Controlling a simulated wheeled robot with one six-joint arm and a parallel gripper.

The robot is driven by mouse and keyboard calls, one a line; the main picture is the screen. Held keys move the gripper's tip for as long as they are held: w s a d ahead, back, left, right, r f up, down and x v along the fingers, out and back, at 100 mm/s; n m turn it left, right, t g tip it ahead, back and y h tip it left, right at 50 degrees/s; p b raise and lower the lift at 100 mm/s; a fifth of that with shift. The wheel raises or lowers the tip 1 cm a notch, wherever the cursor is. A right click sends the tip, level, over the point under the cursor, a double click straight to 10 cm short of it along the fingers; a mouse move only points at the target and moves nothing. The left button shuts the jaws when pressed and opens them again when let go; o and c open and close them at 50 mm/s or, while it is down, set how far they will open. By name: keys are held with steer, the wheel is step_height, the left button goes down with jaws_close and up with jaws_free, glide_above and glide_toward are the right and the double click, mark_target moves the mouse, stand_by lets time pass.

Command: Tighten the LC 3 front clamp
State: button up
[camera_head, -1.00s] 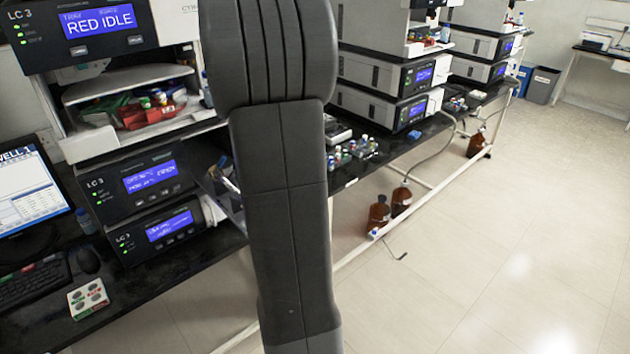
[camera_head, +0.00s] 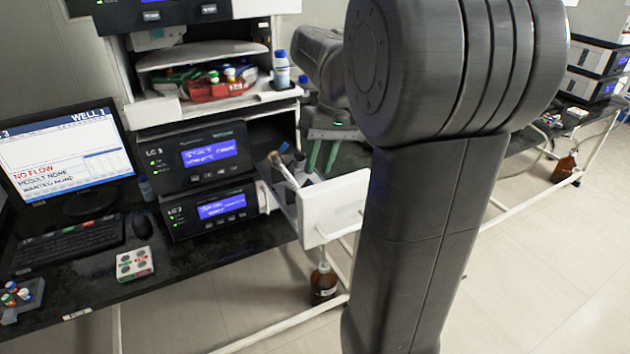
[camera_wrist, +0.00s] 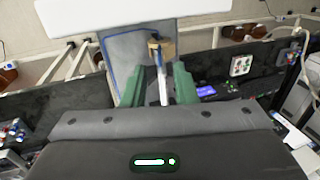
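The LC 3 stack shows in the head view with an upper LC 3 unit (camera_head: 190,177) and a lower LC 3 unit (camera_head: 187,228), both with lit blue screens. I cannot make out the front clamp. My gripper (camera_head: 322,158), with green fingers, is right of the stack, over an open white-fronted drawer (camera_head: 335,206). Handled tools (camera_head: 284,170) stick up from the drawer. In the wrist view the gripper (camera_wrist: 157,85) has its fingers apart, with a tool (camera_wrist: 160,68) showing between them; contact cannot be told. The drawer also shows there (camera_wrist: 105,14).
A monitor (camera_head: 60,150) reads NO FLOW. A keyboard (camera_head: 68,243), a mouse (camera_head: 142,226) and a small white block with round spots (camera_head: 134,264) lie on the black bench. A brown bottle (camera_head: 323,283) is below the drawer. Open floor lies at right.

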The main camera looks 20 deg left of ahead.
mark_target(313, 182)
steer(key=x, duration=0.5)
steer(key=shift+r, duration=0.1)
jaws_close()
